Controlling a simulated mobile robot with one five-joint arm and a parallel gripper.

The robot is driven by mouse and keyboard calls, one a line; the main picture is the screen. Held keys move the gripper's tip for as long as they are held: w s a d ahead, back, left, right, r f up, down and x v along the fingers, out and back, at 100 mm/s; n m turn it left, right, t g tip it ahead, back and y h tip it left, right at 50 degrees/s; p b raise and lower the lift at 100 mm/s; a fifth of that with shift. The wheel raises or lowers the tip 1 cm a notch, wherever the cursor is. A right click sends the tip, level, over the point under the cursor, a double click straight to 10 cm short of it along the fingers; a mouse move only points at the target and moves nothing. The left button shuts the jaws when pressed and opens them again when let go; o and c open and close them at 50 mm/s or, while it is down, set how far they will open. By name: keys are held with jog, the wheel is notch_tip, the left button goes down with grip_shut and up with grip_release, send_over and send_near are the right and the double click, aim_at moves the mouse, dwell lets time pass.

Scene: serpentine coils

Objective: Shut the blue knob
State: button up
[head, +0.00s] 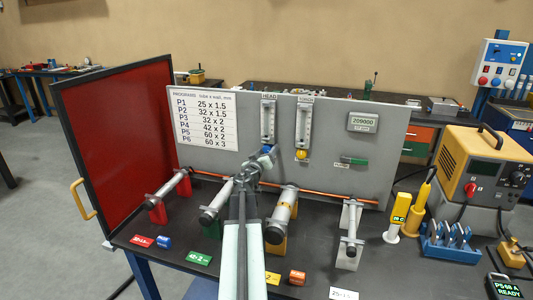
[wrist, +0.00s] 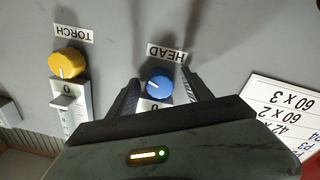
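The blue knob (wrist: 159,86) is on the grey panel by the HEAD label, which appears upside down in the wrist view. A white pointer mark shows on its face, and a 0 is printed beside it. My gripper (wrist: 161,79) has its two dark fingers apart, one on each side of the knob. A gap shows on the left side; whether the right finger touches cannot be told. In the head view my gripper (head: 256,166) reaches up to the panel and the blue knob (head: 266,150) is partly hidden behind it.
A yellow knob (wrist: 67,64) labelled TORCH sits beside the blue one. A printed programs sheet (head: 205,118) is on the panel's left. A copper tube (head: 320,192) and several roller stands are below. A red screen (head: 120,140) stands at the left.

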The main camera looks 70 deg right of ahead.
jog(key=a, duration=0.7)
jog(key=shift+a, duration=0.4)
jog(key=shift+f, duration=0.1)
